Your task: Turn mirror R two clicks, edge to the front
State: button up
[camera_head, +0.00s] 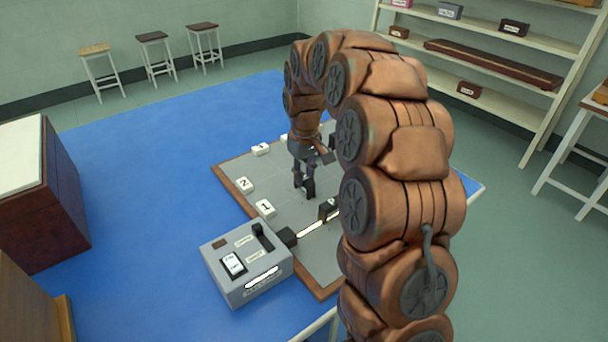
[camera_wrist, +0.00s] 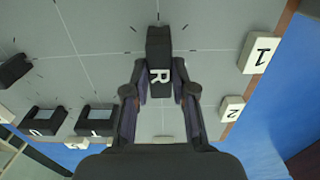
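Mirror R (camera_wrist: 159,50) is a small black block with a white R tile on its top. It stands on the grey board, with short tick marks on the board around it. My gripper (camera_wrist: 160,78) points down over it, a finger on each side close against the block, and looks shut on it. In the head view my gripper (camera_head: 303,172) is low over the board, and the dark block (camera_head: 308,189) shows below its fingers. The lower faces of the mirror are mostly hidden.
A grey lamp box (camera_head: 247,262) throws a bright beam (camera_head: 318,225) to another black block (camera_head: 328,208). White number blocks 1 (camera_head: 265,208) and 2 (camera_head: 244,184) stand along the edge of the board (camera_head: 235,195). Black U-shaped holders (camera_wrist: 95,120) are at left in the wrist view.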

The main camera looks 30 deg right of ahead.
aim_at(305, 177)
jog(key=o, duration=0.4)
jog(key=shift+r, duration=6)
jog(key=shift+s, duration=0.1)
